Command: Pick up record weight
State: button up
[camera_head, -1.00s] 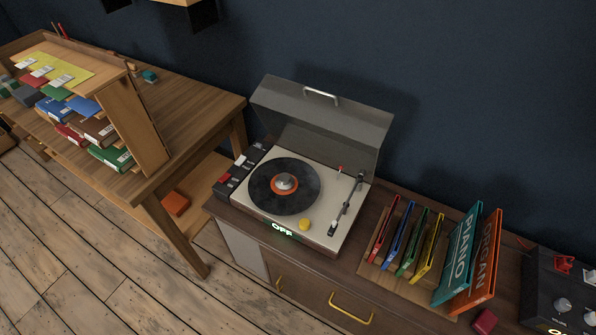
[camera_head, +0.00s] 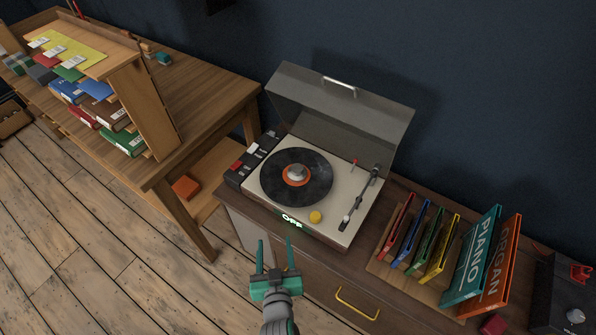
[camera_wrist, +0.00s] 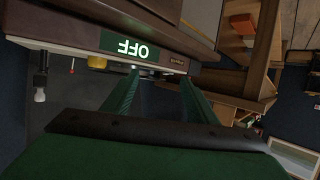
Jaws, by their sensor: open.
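The record weight (camera_head: 296,173) is a small silver-grey knob standing on the orange centre label of a black record (camera_head: 318,190). The record lies on the turntable (camera_head: 262,200), whose lid is raised. My gripper (camera_head: 276,243) is green, open and empty, in front of the turntable's front edge, apart from the weight. In the wrist view, my gripper (camera_wrist: 157,80) points at the turntable's front face with its lit OFF sign (camera_wrist: 129,47). The weight does not show there.
The hinged lid (camera_head: 340,110) stands open behind the record. The tonearm (camera_head: 363,195) and a yellow knob (camera_head: 315,217) are on the deck. Upright record sleeves (camera_head: 472,255) stand to the right. A wooden desk (camera_head: 205,95) is at the left.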

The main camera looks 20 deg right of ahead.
jog(key=w+d+r+m+h, duration=0.2)
jog(key=w+d+r, duration=0.15)
jog(key=w, duration=0.45)
jog(key=m+g+h, duration=0.1)
jog(key=m+h, duration=0.1)
send_near(297, 169)
jog(key=x, duration=0.5)
jog(key=shift+w+a, duration=0.25)
jog(key=shift+a, duration=0.1)
jog(key=shift+d+x, duration=0.15)
jog(key=shift+x, duration=1.2)
jog(key=shift+d+x, duration=0.15)
jog(key=shift+x, duration=1.15)
jog(key=shift+s, duration=0.15)
grip_shut()
